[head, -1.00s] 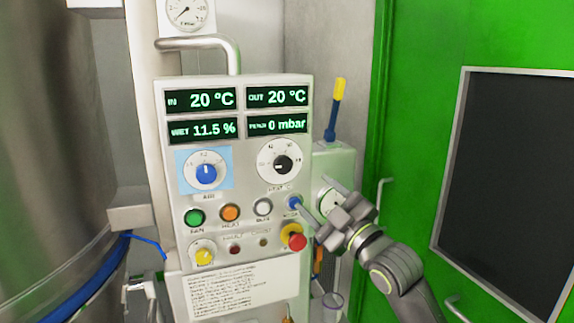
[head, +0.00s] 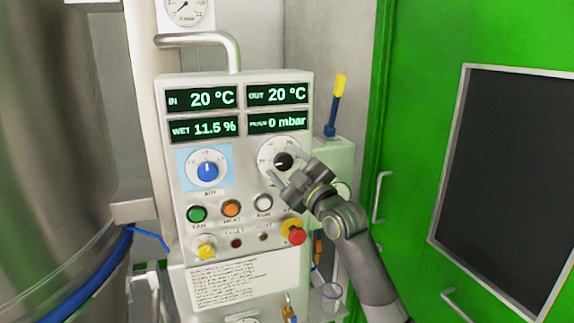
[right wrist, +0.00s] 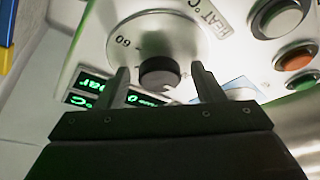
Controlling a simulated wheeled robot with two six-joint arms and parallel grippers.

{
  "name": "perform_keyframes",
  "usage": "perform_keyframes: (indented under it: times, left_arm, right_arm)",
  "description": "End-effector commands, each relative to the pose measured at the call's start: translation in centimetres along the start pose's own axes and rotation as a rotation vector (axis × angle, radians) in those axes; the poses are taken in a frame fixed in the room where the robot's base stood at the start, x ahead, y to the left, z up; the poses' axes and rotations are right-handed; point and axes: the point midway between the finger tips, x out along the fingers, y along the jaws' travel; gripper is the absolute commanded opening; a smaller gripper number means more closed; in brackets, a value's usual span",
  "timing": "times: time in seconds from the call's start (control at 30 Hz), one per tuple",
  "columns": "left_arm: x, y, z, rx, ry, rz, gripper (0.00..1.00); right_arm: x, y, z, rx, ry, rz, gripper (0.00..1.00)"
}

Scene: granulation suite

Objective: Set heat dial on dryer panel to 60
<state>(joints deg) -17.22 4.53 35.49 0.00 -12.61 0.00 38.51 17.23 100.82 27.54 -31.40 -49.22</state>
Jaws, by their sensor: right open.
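The dryer panel (head: 218,235) stands upright in the middle of the head view. Its heat dial (head: 283,160) is a black knob on a white round scale at the panel's upper right. In the right wrist view the knob (right wrist: 159,72) sits between the two finger tips, and the mark 60 shows on the scale. My right gripper (head: 286,183) is open just in front of the dial's lower edge. The fingers (right wrist: 160,80) stand apart on either side of the knob; I cannot tell if they touch it. The gripper hides part of the scale. My left gripper is not in view.
The blue air dial (head: 207,171) is left of the heat dial. Below are the green fan button (head: 196,214), orange heat button (head: 231,208) and a red stop knob (head: 297,236). A steel pipe (head: 205,40) and green door (head: 420,150) flank the panel.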

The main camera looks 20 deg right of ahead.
Motion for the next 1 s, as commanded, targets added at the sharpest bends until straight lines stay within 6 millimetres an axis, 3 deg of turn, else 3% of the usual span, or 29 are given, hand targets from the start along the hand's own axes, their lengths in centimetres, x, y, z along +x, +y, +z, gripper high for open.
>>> perform_keyframes:
  times: [0.07,0.4,0.77,1.0]
  left_arm:
    - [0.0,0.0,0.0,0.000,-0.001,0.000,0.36]
    - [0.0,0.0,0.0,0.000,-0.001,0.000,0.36]
    - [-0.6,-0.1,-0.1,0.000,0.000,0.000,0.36]
    - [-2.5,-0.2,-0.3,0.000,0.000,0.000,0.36]
  right_arm:
    - [0.0,0.0,0.0,0.000,0.000,0.000,0.61]
    - [0.0,0.0,0.0,0.000,0.000,0.000,0.18]
    - [0.0,0.0,-0.1,0.053,-0.001,0.020,0.17]
    - [0.1,0.1,-0.2,0.197,-0.003,0.078,0.17]
